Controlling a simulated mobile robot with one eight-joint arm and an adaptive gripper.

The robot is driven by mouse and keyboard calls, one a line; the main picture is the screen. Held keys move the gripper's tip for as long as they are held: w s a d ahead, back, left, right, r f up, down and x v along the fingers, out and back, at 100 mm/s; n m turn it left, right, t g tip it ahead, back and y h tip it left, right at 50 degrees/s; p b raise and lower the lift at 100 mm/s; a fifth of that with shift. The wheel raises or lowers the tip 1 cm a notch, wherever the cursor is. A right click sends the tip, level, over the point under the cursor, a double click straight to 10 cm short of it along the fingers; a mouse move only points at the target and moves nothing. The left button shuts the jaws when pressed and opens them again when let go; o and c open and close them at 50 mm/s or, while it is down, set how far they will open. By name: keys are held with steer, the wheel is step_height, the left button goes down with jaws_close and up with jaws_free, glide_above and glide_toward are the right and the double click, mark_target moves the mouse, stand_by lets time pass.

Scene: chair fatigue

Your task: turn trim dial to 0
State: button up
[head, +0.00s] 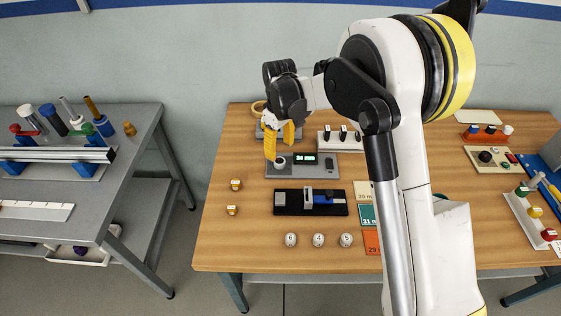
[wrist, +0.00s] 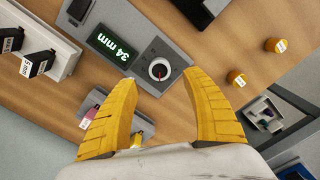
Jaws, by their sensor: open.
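A grey device (head: 335,172) lies on the wooden table in the head view. It has a green display (head: 303,158) and, at its left end, a small round pale dial (head: 280,161). In the wrist view the dial (wrist: 159,69) has a pale face with dark and reddish marks, too small to read. The display (wrist: 110,46) beside it reads 34 mm. No lettering tells me whether this is the trim dial. My gripper (head: 280,148) is open and empty above this dial. In the wrist view its yellow fingers (wrist: 160,82) stand apart, with the dial just beyond their tips.
A panel with a black knob (head: 485,156) stands at the right of the table. A black block with a blue slider (head: 325,197) lies in front of the grey device. A white block with black switches (head: 340,142) stands behind it. Two yellow knobs (head: 236,184) lie left.

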mark_target(280, 161)
step_height(280, 161, down, 7)
steer(key=shift+r+b, duration=0.1)
steer(key=shift+b, duration=0.9)
steer(key=shift+c, duration=0.5)
steer(key=c, duration=1.1)
